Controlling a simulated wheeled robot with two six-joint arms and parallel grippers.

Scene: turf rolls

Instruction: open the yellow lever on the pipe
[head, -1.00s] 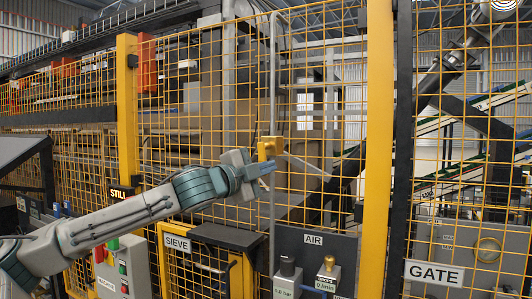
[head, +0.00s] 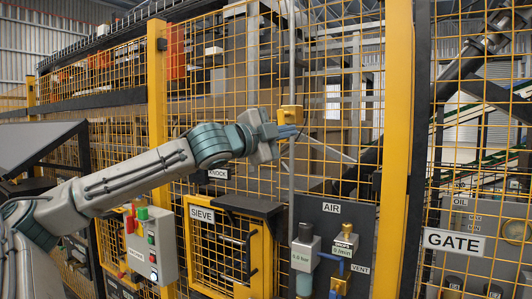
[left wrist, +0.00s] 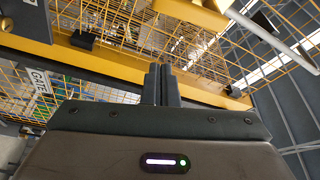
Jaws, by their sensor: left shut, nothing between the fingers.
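A thin grey vertical pipe (head: 291,62) stands in front of the yellow mesh fence in the head view. A yellow block-like part (head: 290,114), apparently the lever or its mount, sits on the pipe. My left gripper (head: 287,132) is shut and empty, its blue-grey fingertips just below the yellow part and close to the pipe. I cannot tell whether they touch it. In the left wrist view the shut fingers (left wrist: 160,84) point up the picture, and a yellow part (left wrist: 188,12) is beyond them, cut by the top edge. My right gripper is not in view.
Yellow posts (head: 392,140) and mesh fence stand close behind the pipe. Below are the SIEVE hatch (head: 220,240), a button box (head: 152,244) and the AIR panel (head: 345,240) with fittings. A GATE sign (head: 454,242) is at right.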

